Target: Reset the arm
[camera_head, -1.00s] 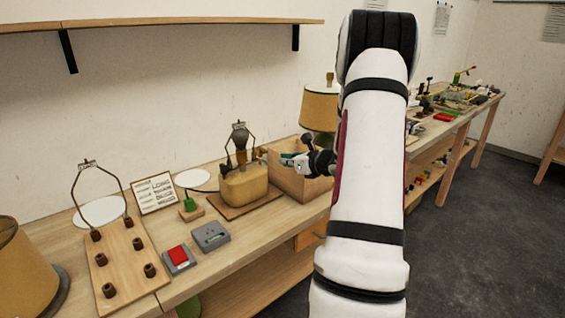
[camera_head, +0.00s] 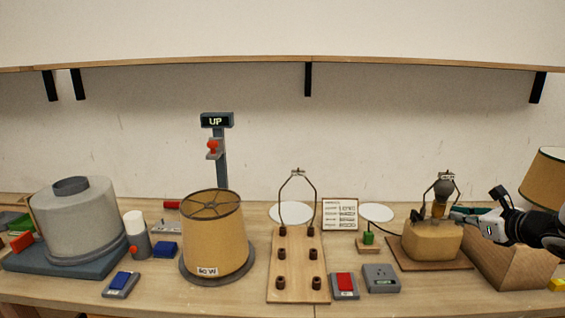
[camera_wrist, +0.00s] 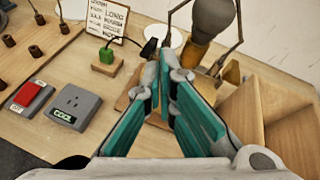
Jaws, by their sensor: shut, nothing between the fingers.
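My gripper (camera_head: 462,217) is at the right of the head view, beside the upper part of the tan lamp base (camera_head: 432,242). A grey bulb (camera_head: 445,187) stands on that base inside a wire harp. In the wrist view my gripper (camera_wrist: 163,62) shows two teal-padded fingers, their tips together with nothing between them. The bulb (camera_wrist: 212,18) and its brass socket are just beyond the fingertips, at the upper right. I cannot tell whether the fingers touch the lamp. The lamp base is largely hidden behind the fingers in the wrist view.
An open wooden box (camera_head: 510,262) stands right of the lamp, below my arm. A grey outlet box (camera_head: 381,279), a red switch (camera_head: 345,284) and a peg board (camera_head: 297,262) lie to the left. A shelf (camera_head: 290,63) runs along the wall above.

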